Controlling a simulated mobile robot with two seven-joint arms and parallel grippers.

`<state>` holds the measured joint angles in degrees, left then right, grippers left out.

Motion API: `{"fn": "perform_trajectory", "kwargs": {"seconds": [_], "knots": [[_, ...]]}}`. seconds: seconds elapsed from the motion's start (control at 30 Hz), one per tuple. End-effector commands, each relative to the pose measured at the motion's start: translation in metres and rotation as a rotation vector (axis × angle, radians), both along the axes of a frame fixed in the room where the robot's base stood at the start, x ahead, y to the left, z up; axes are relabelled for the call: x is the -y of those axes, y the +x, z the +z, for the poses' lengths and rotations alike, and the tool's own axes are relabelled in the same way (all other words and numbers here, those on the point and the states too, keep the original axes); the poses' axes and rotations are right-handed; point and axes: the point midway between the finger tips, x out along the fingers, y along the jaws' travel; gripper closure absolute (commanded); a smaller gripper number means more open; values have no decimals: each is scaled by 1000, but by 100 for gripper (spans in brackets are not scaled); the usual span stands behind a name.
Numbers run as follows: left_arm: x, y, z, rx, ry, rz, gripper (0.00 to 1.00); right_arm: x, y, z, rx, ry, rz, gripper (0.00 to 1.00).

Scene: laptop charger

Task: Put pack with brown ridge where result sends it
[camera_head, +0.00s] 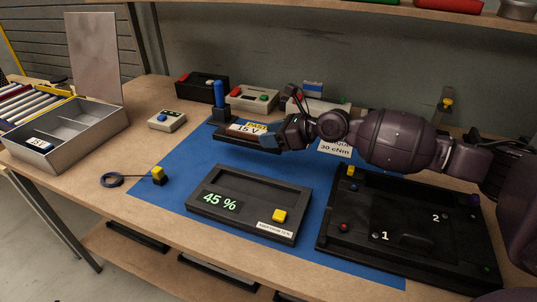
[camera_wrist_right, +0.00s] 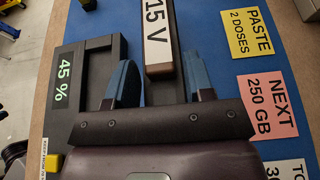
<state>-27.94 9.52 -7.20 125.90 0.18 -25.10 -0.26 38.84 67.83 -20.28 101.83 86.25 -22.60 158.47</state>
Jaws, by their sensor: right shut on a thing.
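My right gripper (camera_head: 272,142) is shut on a dark pack (camera_head: 234,136) with a white "15 V" label, over the far part of the blue mat. In the right wrist view, the two blue fingers (camera_wrist_right: 160,85) lie on either side of the pack, whose brown ridge (camera_wrist_right: 160,72) shows below the label. I cannot tell how high it is. A black tester (camera_head: 250,230) at the mat's near side shows "45 %" in green and has a yellow button (camera_head: 279,216). My left gripper is not in view.
A black tray (camera_head: 330,238) marked "1" and "2" lies at right, below my arm. Yellow "PASTE 2 DOSES" (camera_wrist_right: 245,33) and pink "NEXT 250 GB" (camera_wrist_right: 266,104) notes lie on the mat (camera_head: 150,190). A blue-handled tool (camera_head: 219,95) and small boxes stand behind.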

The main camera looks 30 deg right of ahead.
Motion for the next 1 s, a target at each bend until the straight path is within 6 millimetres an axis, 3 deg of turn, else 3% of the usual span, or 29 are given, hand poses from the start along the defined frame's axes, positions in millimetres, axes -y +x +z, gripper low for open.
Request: {"fn": "perform_trajectory", "kwargs": {"seconds": [0.17,0.47,0.7,0.93,0.97,1.0], "knots": [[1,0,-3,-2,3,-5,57,0,0,-8,2,-1,1,85],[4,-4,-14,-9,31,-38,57,0,0,-59,-8,1,0,85],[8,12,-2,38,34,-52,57,0,0,-55,6,0,-1,85],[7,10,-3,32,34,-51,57,0,1,-58,6,1,-1,85],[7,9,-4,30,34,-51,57,0,0,-59,4,0,0,47],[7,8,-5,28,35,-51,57,0,0,-59,3,-1,0,41]]}}
